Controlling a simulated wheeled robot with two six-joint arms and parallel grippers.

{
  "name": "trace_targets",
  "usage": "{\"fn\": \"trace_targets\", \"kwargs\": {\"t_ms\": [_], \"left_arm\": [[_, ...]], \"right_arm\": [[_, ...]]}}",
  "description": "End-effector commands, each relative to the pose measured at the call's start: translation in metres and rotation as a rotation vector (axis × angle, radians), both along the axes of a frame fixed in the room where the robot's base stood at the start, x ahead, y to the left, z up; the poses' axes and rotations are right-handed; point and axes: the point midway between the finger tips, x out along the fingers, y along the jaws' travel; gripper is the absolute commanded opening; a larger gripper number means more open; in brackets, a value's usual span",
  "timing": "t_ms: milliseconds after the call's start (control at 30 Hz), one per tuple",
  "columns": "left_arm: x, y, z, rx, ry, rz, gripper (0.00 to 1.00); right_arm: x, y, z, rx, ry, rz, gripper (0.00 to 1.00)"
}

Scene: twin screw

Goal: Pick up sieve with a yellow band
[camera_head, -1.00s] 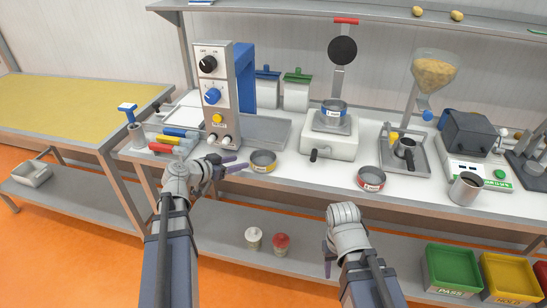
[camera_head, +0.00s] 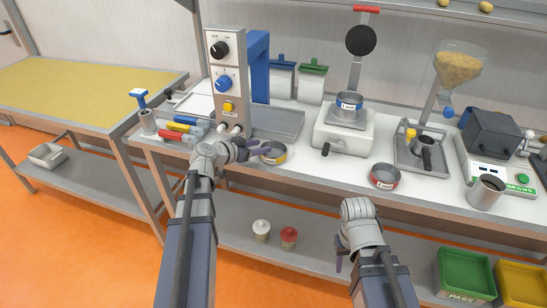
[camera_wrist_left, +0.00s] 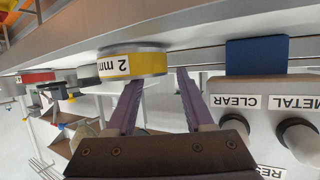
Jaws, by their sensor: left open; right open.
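The sieve with a yellow band (camera_head: 276,158) sits on the bench, right of the control box. In the left wrist view the sieve (camera_wrist_left: 132,64) shows its yellow band and a "2 mm" label. My left gripper (camera_head: 262,150) is open with its fingers close to the sieve's left side, partly covering it in the head view. In the wrist view the left gripper (camera_wrist_left: 160,80) has one finger lined up with the sieve and the other to its right; contact cannot be told. My right gripper (camera_head: 338,258) is low in front of the bench, away from the sieve, its fingers mostly hidden.
A red-banded sieve (camera_head: 384,177) stands further right on the bench. A blue-banded sieve (camera_head: 349,105) sits on a white device (camera_head: 341,136). The control box (camera_head: 228,85) with knobs stands close to my left gripper. Bench surface is clear between the yellow and red sieves.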

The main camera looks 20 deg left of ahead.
Motion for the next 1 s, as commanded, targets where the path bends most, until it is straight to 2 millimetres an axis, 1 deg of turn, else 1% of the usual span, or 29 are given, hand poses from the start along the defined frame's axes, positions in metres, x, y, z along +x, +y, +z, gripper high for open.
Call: {"fn": "trace_targets", "kwargs": {"t_ms": [33, 200, 300, 467, 900, 933, 1000], "left_arm": [[0.009, -0.003, -0.006, -0.001, 0.0, -0.002, 0.52], [0.029, -0.012, -0.015, -0.001, -0.001, -0.001, 0.52], [0.031, -0.014, -0.015, 0.0, 0.0, -0.001, 0.52], [0.03, -0.014, -0.014, -0.001, 0.0, 0.0, 0.52], [0.03, -0.014, -0.014, -0.001, 0.0, 0.0, 0.03], [0.03, -0.014, -0.014, 0.0, 0.0, 0.0, 0.0], [0.03, -0.014, -0.014, 0.0, 0.0, 0.0, 0.0]], "right_arm": [[0.0, 0.0, -0.006, 0.0, 0.0, 0.0, 0.5], [0.0, 0.0, -0.015, 0.0, 0.0, 0.0, 0.5], [0.0, 0.0, -0.015, 0.0, 0.0, 0.0, 0.5], [0.0, 0.0, -0.014, 0.0, 0.0, 0.0, 0.5], [0.0, 0.0, -0.014, 0.0, 0.0, 0.0, 0.5], [0.0, 0.0, -0.014, 0.0, 0.0, 0.0, 0.5], [0.0, 0.0, -0.014, 0.0, 0.0, 0.0, 0.5]]}}
